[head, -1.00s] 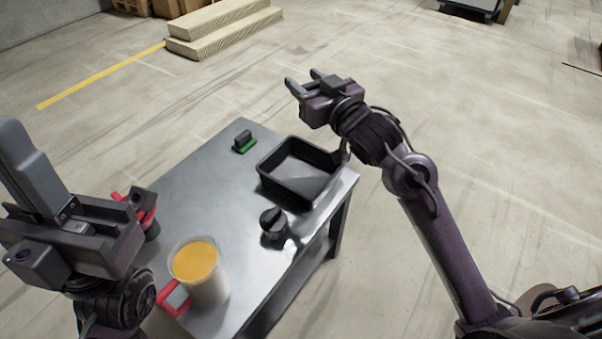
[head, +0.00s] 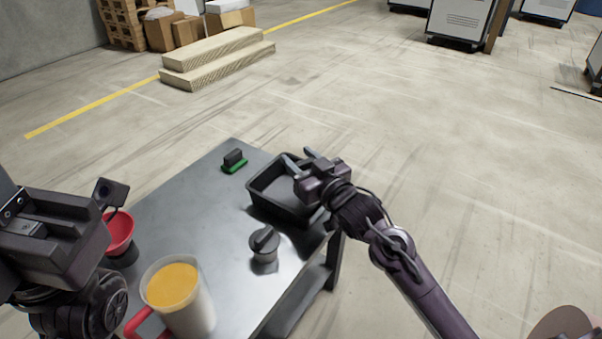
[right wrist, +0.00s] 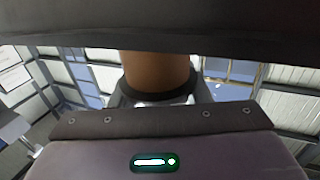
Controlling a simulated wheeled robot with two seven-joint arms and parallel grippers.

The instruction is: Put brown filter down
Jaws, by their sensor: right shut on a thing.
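My right gripper (head: 299,157) is above the far edge of the black tray (head: 262,206), its fingers pointing up and left. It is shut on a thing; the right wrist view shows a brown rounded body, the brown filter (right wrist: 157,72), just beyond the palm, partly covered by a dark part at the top. In the head view the filter cannot be made out at the fingertips. My left gripper (head: 35,235) is large and close at the left edge; its fingers are mostly out of view, so its opening cannot be told.
On the metal table (head: 190,215) stand a jug with yellow contents (head: 180,295), a red cup (head: 118,232), a dark knobbed piece (head: 264,245) and a green-based block (head: 234,162). A tan round thing (head: 565,325) shows at the lower right. Bare tabletop lies left of the tray.

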